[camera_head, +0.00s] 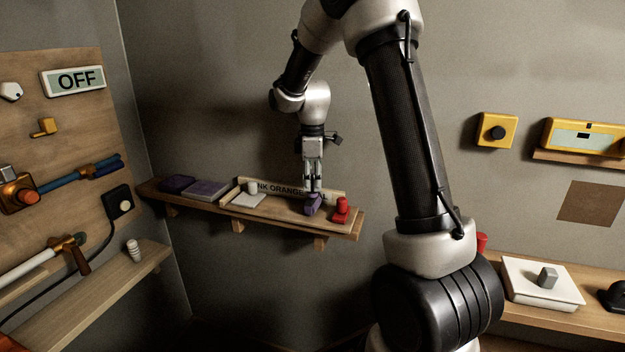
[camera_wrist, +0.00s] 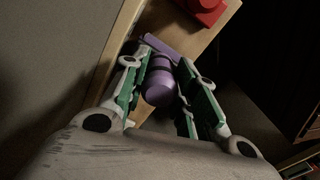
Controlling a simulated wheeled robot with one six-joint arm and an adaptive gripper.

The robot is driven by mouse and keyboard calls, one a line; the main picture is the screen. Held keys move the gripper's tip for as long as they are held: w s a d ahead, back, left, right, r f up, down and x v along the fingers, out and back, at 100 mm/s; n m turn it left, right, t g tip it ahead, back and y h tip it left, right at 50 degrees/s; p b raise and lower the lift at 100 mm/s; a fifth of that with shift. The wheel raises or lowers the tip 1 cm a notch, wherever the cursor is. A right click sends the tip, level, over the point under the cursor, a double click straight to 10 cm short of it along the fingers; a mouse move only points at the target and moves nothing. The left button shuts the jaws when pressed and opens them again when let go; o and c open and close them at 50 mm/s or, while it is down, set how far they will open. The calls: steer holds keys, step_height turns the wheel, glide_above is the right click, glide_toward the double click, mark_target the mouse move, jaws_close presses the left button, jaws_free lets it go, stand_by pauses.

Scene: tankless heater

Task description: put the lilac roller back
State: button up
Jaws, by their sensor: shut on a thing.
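The lilac roller (camera_head: 313,207) is under my gripper (camera_head: 313,188) at the right part of the wall shelf (camera_head: 275,215). In the wrist view the roller's rounded lilac body (camera_wrist: 159,88), with darker bands, lies between the two green-padded fingers of my gripper (camera_wrist: 165,90). My gripper is shut on it. A flat lilac part (camera_wrist: 165,46) of it extends beyond the fingers. I cannot tell whether the roller touches the shelf. A label strip (camera_head: 290,190) reading "INK ORANGE" and partly hidden by my gripper stands behind it.
A red piece (camera_head: 341,210) stands just right of the roller and also shows in the wrist view (camera_wrist: 203,8). A white piece (camera_head: 250,197) and purple flat boxes (camera_head: 206,190) sit to the left on the shelf. The shelf's front edge is close to my gripper.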

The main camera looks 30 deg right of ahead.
steer(key=shift+f, duration=0.2)
steer(key=o, duration=1)
step_height(320, 180, up, 12)
steer(key=shift+r, duration=0.1)
